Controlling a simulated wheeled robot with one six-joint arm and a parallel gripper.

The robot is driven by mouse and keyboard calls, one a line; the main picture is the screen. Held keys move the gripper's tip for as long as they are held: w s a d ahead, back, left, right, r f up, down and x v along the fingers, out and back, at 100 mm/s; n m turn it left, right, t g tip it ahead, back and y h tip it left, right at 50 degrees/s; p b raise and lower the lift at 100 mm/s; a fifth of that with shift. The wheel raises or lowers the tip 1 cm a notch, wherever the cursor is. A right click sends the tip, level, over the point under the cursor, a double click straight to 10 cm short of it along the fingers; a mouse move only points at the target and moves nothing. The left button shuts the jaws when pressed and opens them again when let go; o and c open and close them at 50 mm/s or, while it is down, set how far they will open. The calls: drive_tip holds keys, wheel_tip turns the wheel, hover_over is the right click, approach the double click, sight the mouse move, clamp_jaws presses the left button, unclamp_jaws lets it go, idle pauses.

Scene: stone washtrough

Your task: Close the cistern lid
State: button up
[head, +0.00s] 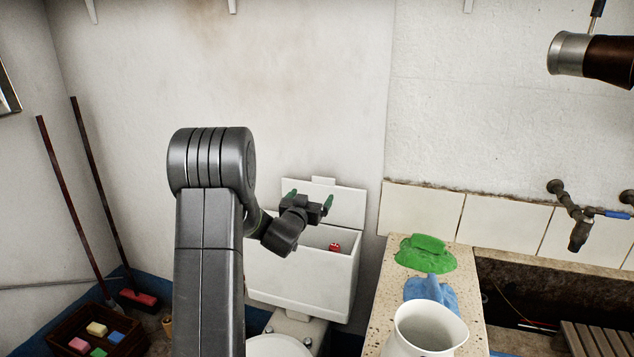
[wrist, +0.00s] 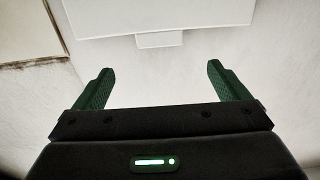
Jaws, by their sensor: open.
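The white cistern (head: 300,283) stands against the back wall with its top open. Its lid (head: 345,205) is raised at the back, leaning near the wall, with a small tab (head: 323,181) on its upper edge. A red item (head: 334,247) shows inside the cistern. My gripper (head: 310,200) is open and empty, in front of the lid in the head view and covering part of it. In the wrist view, the lid (wrist: 200,15) and its tab (wrist: 163,40) lie beyond the open fingers of my gripper (wrist: 160,66). I cannot tell any contact.
A stone counter (head: 375,315) to the right holds a green cloth (head: 425,253), a blue cloth (head: 436,292) and a white jug (head: 428,330). A crate (head: 60,335) with colored blocks and two long handles stand at left.

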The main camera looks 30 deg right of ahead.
sight(323, 181)
drive_tip(key=p+x, duration=0.1)
drive_tip(key=x, duration=1)
drive_tip(key=shift+w+d+f+p, duration=0.1)
drive_tip(key=shift+w+d+p, duration=0.05)
drive_tip(key=shift+p, duration=0.25)
drive_tip(key=c, duration=1.4)
drive_tip(key=shift+f+b, duration=0.1)
drive_tip(key=shift+b, duration=0.2)
